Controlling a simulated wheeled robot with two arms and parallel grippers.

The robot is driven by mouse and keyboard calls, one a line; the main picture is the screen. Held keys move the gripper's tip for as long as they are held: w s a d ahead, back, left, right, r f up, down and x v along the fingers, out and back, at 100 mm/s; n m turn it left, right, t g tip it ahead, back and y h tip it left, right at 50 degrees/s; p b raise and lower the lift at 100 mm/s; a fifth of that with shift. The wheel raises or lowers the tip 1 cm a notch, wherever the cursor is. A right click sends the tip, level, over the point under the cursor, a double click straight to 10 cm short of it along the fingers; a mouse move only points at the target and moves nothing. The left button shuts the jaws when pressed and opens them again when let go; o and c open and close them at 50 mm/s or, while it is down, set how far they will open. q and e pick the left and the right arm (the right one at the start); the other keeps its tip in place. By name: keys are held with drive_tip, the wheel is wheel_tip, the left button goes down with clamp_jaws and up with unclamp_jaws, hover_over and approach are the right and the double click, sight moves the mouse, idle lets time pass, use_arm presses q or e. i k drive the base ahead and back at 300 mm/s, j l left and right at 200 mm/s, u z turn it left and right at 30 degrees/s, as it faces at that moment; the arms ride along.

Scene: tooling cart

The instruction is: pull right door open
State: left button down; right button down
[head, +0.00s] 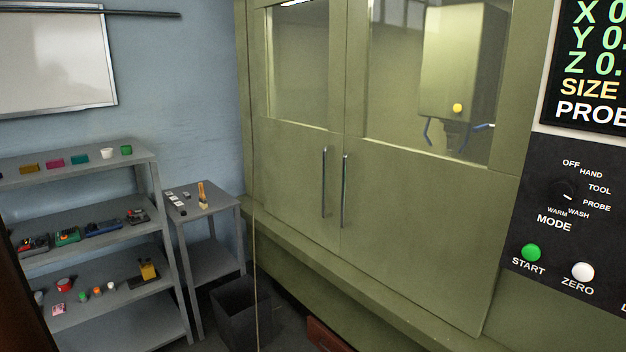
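The right door (425,210) is a green panel of the large machine cabinet. It looks closed, and its inner edge meets the left door (292,165). A slim vertical metal handle (344,192) stands on the right door close to the seam. A matching left handle (323,183) is on the left door. The right door's window (400,90) shows a pale machine head with a yellow dot inside the cabinet. Neither of my grippers is in the head view, and nothing touches the handles.
A control panel (575,205) with a mode dial and buttons is at the right. A grey shelf rack (85,230) with small parts and a small side table (215,208) stand at the left. A dark bin (240,310) is on the floor. A green ledge (370,305) runs below the doors.

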sight(432, 228)
drive_tip(key=i+j, duration=0.15)
drive_tip(key=i, duration=0.25)
drive_tip(key=i+j, duration=0.15)
drive_tip(key=i, duration=0.25)
drive_tip(key=i+j+u, duration=0.1)
drive_tip(key=i, duration=0.3)
drive_tip(key=j, duration=0.1)
